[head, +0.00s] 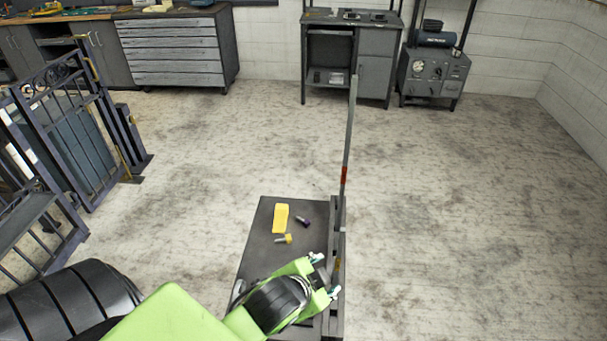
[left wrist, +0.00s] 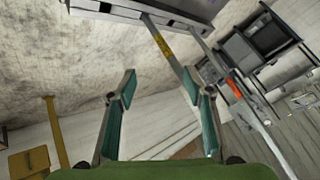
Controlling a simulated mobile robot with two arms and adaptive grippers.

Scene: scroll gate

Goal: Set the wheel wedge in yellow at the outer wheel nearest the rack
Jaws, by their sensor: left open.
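A yellow block (head: 280,218), which looks like the wheel wedge, lies on a dark grey bench top (head: 258,245) in the head view. My left gripper (head: 326,275) is at the bench's near right edge, to the right of and nearer than the block, beside a grey upright. It is open and empty. Its two spread fingers also show in the left wrist view (left wrist: 160,90), with no wedge between them. My right gripper is in neither view. I cannot make out an outer wheel in these frames.
A yellow-headed bolt (head: 283,239) and a dark purple bolt (head: 302,221) lie by the block. A tall grey pole (head: 348,140) with a red band rises at the bench's right edge. Dark metal gates (head: 75,120) stand at left, cabinets (head: 175,50) at the back. Floor between is clear.

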